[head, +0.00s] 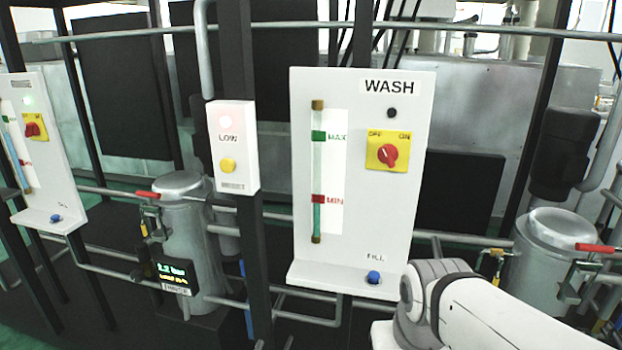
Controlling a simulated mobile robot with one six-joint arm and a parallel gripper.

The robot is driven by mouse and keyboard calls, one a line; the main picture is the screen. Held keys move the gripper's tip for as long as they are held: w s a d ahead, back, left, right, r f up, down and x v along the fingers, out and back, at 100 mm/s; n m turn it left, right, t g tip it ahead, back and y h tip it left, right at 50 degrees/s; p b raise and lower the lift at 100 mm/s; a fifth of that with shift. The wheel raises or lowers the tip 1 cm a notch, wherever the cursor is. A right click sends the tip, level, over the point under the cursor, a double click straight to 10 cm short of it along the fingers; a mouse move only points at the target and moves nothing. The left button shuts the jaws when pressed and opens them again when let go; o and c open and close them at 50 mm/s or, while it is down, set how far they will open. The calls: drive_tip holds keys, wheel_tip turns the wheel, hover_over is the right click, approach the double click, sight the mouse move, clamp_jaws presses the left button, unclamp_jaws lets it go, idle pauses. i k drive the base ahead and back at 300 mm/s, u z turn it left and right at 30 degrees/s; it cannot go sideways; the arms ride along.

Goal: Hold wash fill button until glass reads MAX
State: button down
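The white WASH panel (411,203) stands at centre. Its sight glass (317,165) is an upright tube with a green MAX mark (319,136) near the top and a red MIN mark (319,199) low down. Teal liquid shows below about the MIN mark; the tube looks pale above. The blue fill button (374,277) sits on the panel's bottom ledge under a partly legible FILL label. My white arm shows at the lower right, its nearest joint just right of the button. My gripper is not visible.
A red knob on a yellow OFF/ON plate (387,150) and a dark lamp (391,112) are on the panel. A LOW box (232,147) with lit red lamp and yellow button is left. Another panel (42,150), metal canisters and pipes flank it.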

sight(374, 276)
drive_tip(key=z, duration=2.1)
drive_tip(key=k, duration=1.15)
drive_tip(key=u, duration=2)
drive_tip(key=i, duration=1)
drive_tip(key=u, duration=0.05)
